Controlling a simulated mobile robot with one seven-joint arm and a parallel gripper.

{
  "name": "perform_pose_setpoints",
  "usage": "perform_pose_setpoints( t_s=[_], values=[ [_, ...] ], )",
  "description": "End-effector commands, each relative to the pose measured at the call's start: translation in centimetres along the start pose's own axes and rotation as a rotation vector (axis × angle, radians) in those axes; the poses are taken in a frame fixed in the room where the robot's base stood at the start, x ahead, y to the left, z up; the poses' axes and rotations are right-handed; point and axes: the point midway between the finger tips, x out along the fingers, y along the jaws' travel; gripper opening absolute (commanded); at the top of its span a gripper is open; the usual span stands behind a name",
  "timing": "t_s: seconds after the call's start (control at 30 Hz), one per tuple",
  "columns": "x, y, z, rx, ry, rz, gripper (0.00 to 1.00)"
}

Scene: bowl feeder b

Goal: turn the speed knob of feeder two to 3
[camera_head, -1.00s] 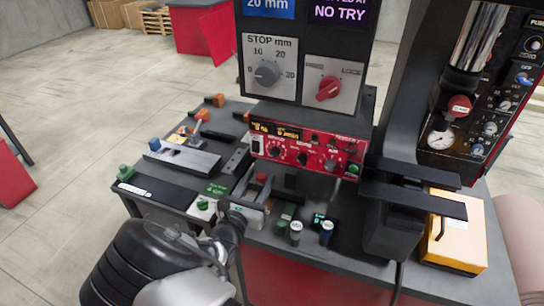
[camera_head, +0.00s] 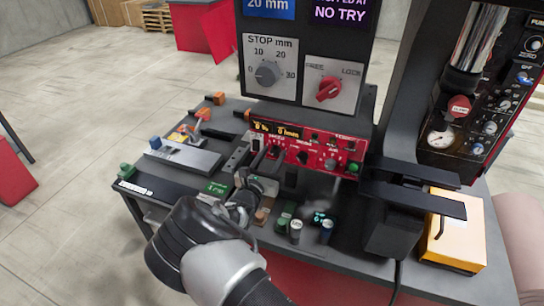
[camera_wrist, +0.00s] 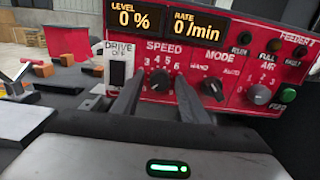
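The red feeder panel (camera_head: 318,152) stands on the bench in the head view. In the wrist view the speed knob (camera_wrist: 159,81) is a small dark knob under the word SPEED, ringed by white numbers. Its exact pointing is too small to tell. My gripper (camera_wrist: 160,84) is open, with one finger on each side of the speed knob and slight gaps showing; I cannot tell whether either finger touches it. In the head view my gripper (camera_head: 262,148) reaches the panel's left part. The feeder label (camera_wrist: 297,40) at the panel's upper right is cut off, its number unclear.
The drive switch (camera_wrist: 117,74), labelled OFF, sits just left of the fingers. The mode knob (camera_wrist: 213,88) is close on the right, then the air knob (camera_wrist: 259,94) and a green button (camera_wrist: 287,96). The displays (camera_wrist: 166,22) read 0 % and 0 /min.

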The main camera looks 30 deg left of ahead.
Motion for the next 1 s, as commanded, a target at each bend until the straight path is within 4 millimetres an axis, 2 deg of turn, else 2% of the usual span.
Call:
perform_pose_setpoints(
  t_s=[0.03,0.2,0.57,1.0],
  values=[
    [-0.01,0.00,0.01,0.000,0.000,0.000,0.30],
    [-0.02,0.00,0.02,0.001,0.000,0.000,0.03],
    [-0.02,-0.04,-0.02,0.060,-0.001,-0.001,0.03],
    [-0.01,-0.16,-0.26,0.406,-0.001,-0.001,0.03]
  ],
)
